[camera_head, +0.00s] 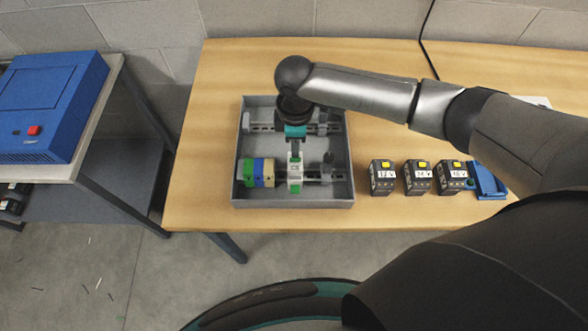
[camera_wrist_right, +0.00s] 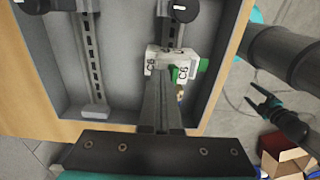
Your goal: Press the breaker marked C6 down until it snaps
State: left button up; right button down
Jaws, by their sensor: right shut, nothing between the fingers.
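The breaker marked C6 (camera_head: 295,174) is white and green and sits on the near rail of a grey tray (camera_head: 240,200). In the right wrist view, the C6 breaker (camera_wrist_right: 160,62) shows its label and green part. My right gripper (camera_head: 295,143) points down at it from above, shut and empty. In the right wrist view, its fingers (camera_wrist_right: 162,92) overlap the breaker's edge; I cannot tell whether they touch. The lever's position is unclear.
Three black blocks with yellow tops (camera_head: 417,178) and a blue holder (camera_head: 488,182) stand right of the tray. A blue machine (camera_head: 50,105) stands on the left table.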

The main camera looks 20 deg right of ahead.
jog(key=shift+s+f+p, duration=0.15)
jog(key=shift+f+p, duration=0.25)
jog(key=shift+p, duration=0.5)
dwell(2.3)
jog(key=shift+p, duration=0.35)
dwell(1.0)
jog(key=shift+f, duration=0.15)
dwell(0.5)
notch_tip(320, 180, up, 6)
jog(key=p, duration=0.6)
jog(key=shift+f, duration=0.25)
jog(key=shift+r, duration=0.25)
notch_tip(320, 180, up, 2)
jog(key=shift+r+p, duration=0.1)
jog(key=shift+p, duration=0.5)
